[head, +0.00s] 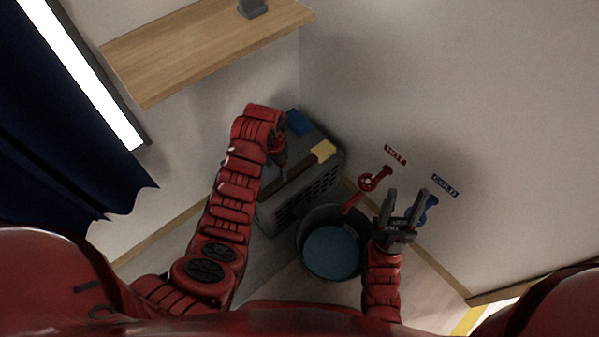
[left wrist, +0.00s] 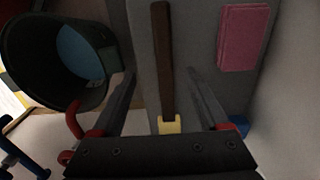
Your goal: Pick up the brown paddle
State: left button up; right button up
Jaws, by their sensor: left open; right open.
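The brown paddle (head: 290,178) lies on top of a grey crate (head: 330,150), and my left arm partly hides it in the head view. In the left wrist view the brown paddle (left wrist: 163,60) is a long dark bar with a yellow block (left wrist: 170,125) at its near end. My left gripper (head: 279,160) is above the crate. Its open fingers (left wrist: 162,75) lie on either side of the paddle in the left wrist view, with nothing between them clearly touched. My right gripper (head: 406,195) is open and empty, right of the bucket.
A dark bucket (head: 305,238) with blue contents stands right of the crate. A red tap (head: 375,182) and a blue tap (head: 430,205) are on the wall. A blue block (head: 298,122) and a pink block (left wrist: 243,38) lie on the crate. A wooden shelf (head: 190,55) hangs above.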

pick_arm(q)
send_over(278, 182)
jog(key=f, duration=0.3)
jog(key=f+b, duration=0.1)
jog(key=shift+s+f, duration=0.15)
jog(key=shift+s, duration=0.25)
jog(key=f, duration=0.1)
jog(key=f+b, duration=0.1)
jog(key=f, duration=0.1)
jog(key=f+b, duration=0.1)
jog(key=f, duration=0.1)
jog(key=shift+w, duration=0.35)
grip_shut()
